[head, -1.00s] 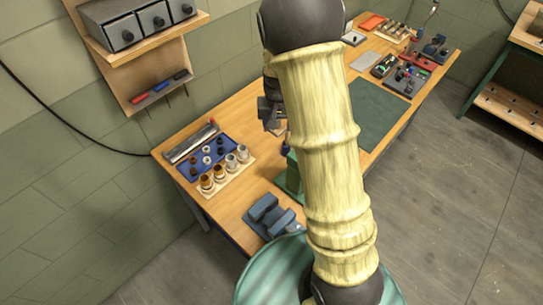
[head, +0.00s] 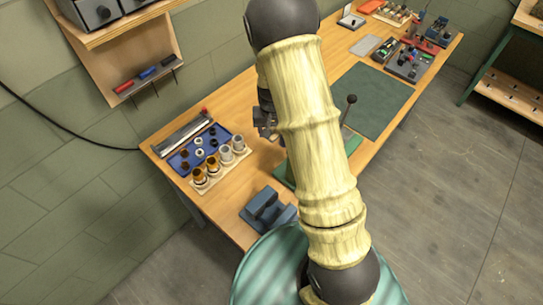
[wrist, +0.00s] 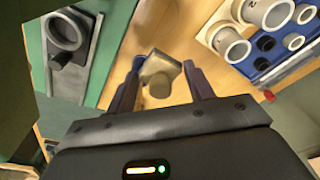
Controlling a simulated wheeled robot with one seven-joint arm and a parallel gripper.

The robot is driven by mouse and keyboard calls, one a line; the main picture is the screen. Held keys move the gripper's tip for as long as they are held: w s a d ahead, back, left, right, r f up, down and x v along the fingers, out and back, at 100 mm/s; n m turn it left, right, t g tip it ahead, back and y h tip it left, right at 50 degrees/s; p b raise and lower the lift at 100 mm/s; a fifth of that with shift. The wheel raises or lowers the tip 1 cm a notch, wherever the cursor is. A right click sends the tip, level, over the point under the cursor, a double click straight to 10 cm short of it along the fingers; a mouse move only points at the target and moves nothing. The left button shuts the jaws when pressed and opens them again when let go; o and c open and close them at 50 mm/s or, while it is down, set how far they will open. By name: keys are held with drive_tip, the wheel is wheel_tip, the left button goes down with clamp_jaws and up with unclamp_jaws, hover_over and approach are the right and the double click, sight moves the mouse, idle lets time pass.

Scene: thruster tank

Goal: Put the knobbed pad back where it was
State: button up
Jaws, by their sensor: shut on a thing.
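The knobbed pad, a small tan block with a rounded knob (wrist: 160,75), is between the fingers of my gripper (wrist: 162,85) in the wrist view. My gripper is shut on it, and wooden bench top shows behind it. In the head view my gripper (head: 265,120) is over the bench, to the right of the blue tray, partly hidden by my arm. The pad cannot be made out there.
A blue tray (head: 186,160) with small rings and a board of brass and grey cups (head: 213,172) lie left. A green device (head: 284,174) with a black-knobbed lever (head: 350,100) is partly behind my arm. A blue-grey block (head: 268,208) sits at the near edge.

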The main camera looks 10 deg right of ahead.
drive_tip(key=p, duration=0.1)
hover_over(272, 154)
drive_tip(key=shift+s+a+f, duration=0.1)
drive_tip(key=shift+s+f, duration=0.05)
drive_tip(key=shift+f, duration=2.7)
drive_tip(key=shift+f+p, duration=0.7)
drive_tip(key=shift+f, duration=1.4)
drive_tip(key=shift+f, duration=0.15)
drive_tip(key=o, duration=0.9)
drive_tip(key=shift+o, duration=0.2)
